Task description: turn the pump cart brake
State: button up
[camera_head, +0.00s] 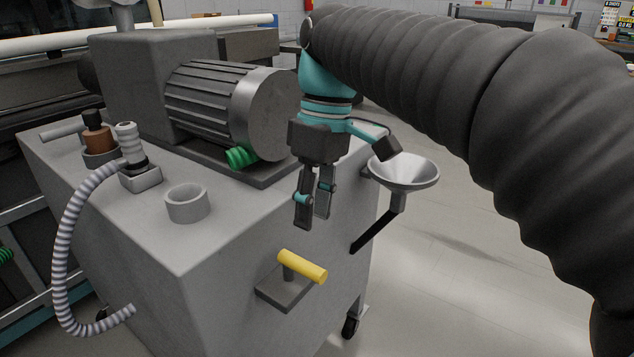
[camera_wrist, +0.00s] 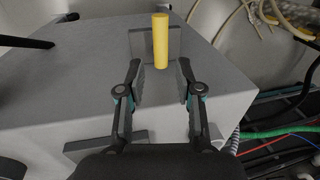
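The pump cart (camera_head: 215,285) is a grey box with a motor on top. The brake is a yellow bar handle (camera_head: 302,266) on a short dark post over a dark plate (camera_head: 284,292), on the cart's side face. My gripper (camera_head: 312,220) hangs pointing down above the handle, apart from it, with nothing between its fingers. In the wrist view the yellow handle (camera_wrist: 161,35) lies ahead, in line with the gap between the open fingertips (camera_wrist: 161,65). The post is mostly hidden there behind the handle.
A ribbed motor (camera_head: 230,105), an open short cup (camera_head: 188,203) and a striped hose (camera_head: 65,250) are on the cart. A metal funnel (camera_head: 403,172) stands just right of my gripper. A black lever (camera_head: 375,230) sticks out below it. Floor at right is clear.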

jog(key=shift+w+d+r, duration=0.1)
jog(key=shift+w+r, duration=0.05)
jog(key=shift+r, duration=0.65)
jog(key=shift+w+d+r, duration=0.1)
jog(key=shift+r, duration=0.7)
jog(key=s+d+f+m+t, duration=0.3)
jog(key=s+d+f+m, duration=0.2)
jog(key=d+f, duration=0.3)
jog(key=s+d+f+m+t+h, duration=0.1)
jog(key=s+d+f+m+t, duration=0.3)
jog(key=d+f, duration=0.5)
jog(key=s+f+m, duration=0.1)
jog(key=m, duration=0.1)
jog(key=shift+s+d+m, duration=0.15)
jog(key=shift+d+m, duration=0.05)
jog(key=shift+m, duration=0.1)
